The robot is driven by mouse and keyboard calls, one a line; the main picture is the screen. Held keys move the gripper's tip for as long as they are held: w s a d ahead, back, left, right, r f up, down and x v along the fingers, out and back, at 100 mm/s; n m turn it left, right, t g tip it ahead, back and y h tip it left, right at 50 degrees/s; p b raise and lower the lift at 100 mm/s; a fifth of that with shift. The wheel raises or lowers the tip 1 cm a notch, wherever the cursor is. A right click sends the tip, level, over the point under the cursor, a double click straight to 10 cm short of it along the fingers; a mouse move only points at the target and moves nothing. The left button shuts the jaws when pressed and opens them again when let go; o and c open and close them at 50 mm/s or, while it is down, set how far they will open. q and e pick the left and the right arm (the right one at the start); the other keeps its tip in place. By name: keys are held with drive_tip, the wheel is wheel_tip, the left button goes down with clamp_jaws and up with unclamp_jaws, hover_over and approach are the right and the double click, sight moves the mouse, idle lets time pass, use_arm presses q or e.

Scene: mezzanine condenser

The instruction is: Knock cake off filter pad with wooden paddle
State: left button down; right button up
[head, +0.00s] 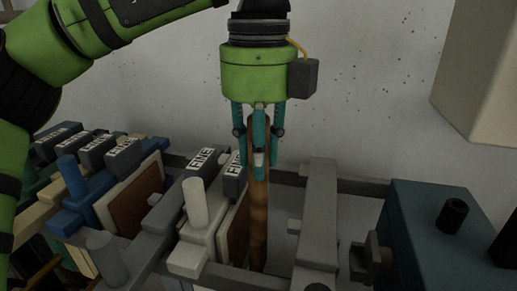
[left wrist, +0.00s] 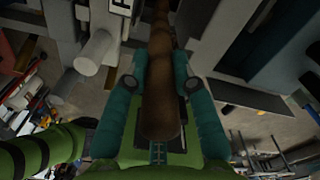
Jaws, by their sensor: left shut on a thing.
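My left gripper (head: 259,150) points down with its teal fingers shut on the brown wooden paddle (head: 259,215). The paddle hangs upright from it, its lower end reaching down into the gap of the filter press; the tip is hidden. In the left wrist view the paddle handle (left wrist: 160,95) lies between the two fingers (left wrist: 160,85). Just left of the paddle stands a pale plate with a brown face (head: 236,235), which looks like the filter pad with cake; it is seen nearly edge-on. I cannot tell whether the paddle touches it. My right gripper is not in view.
Other press plates with labelled grey blocks (head: 124,157) stand to the left, one showing a brown face (head: 137,200). A grey crosswise plate (head: 318,220) stands right of the paddle. A dark teal block (head: 440,225) is at far right. The wall is behind.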

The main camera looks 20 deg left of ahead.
use_arm(q)
drive_tip(key=shift+a, duration=0.15)
drive_tip(key=a, duration=0.3)
drive_tip(key=shift+b, duration=0.35)
drive_tip(key=shift+d, duration=0.1)
drive_tip(key=d, duration=0.3)
idle(0.3)
drive_tip(key=shift+a, duration=0.1)
idle(0.7)
